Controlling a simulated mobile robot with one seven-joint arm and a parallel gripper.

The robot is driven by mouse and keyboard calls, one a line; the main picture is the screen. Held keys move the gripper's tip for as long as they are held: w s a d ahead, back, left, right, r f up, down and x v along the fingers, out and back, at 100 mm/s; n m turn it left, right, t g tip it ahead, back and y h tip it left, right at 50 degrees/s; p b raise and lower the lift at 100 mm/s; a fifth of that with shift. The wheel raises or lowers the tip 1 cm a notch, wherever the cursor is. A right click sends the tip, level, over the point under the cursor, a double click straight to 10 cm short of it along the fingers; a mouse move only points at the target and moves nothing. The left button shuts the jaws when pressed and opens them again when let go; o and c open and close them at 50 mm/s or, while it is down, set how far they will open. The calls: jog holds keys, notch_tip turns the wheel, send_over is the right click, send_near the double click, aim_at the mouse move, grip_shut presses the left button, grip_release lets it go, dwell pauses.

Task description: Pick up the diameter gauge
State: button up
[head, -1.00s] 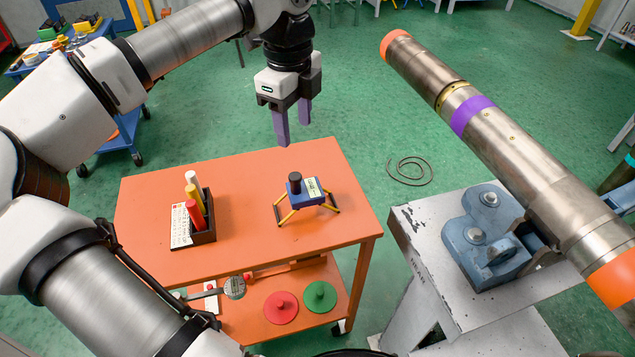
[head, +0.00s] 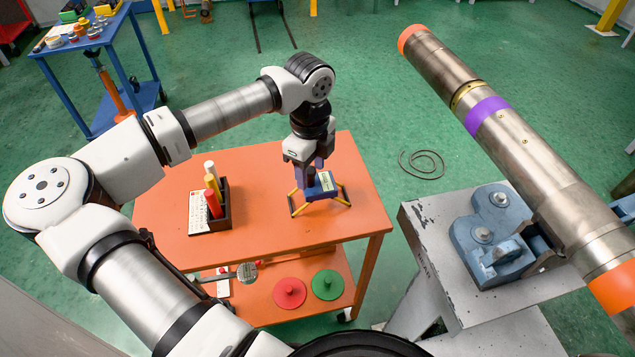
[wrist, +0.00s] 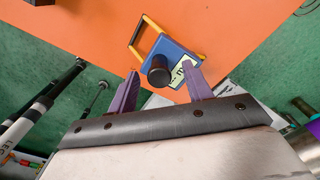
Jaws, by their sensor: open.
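The diameter gauge (head: 322,188) is a blue block with a pale label, a dark knob and yellow legs with dark ends. It stands on the orange cart top. In the wrist view the gauge (wrist: 178,62) shows its black knob between and just beyond the two purple fingertips. My gripper (head: 310,172) is directly above the gauge in the head view and hides its knob there. My gripper (wrist: 163,80) is open, with its fingers apart on either side of the knob. I cannot tell whether a finger touches the gauge.
A dark holder (head: 219,212) with red, yellow and white cylinders stands left on the orange cart (head: 265,165). Red (head: 289,291) and green (head: 327,284) discs lie on the lower shelf. A large pipe (head: 520,150) rests in a blue vise (head: 490,235) at right.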

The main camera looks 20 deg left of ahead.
jog(key=shift+f, duration=0.4)
jog(key=shift+c, duration=0.3)
grip_shut()
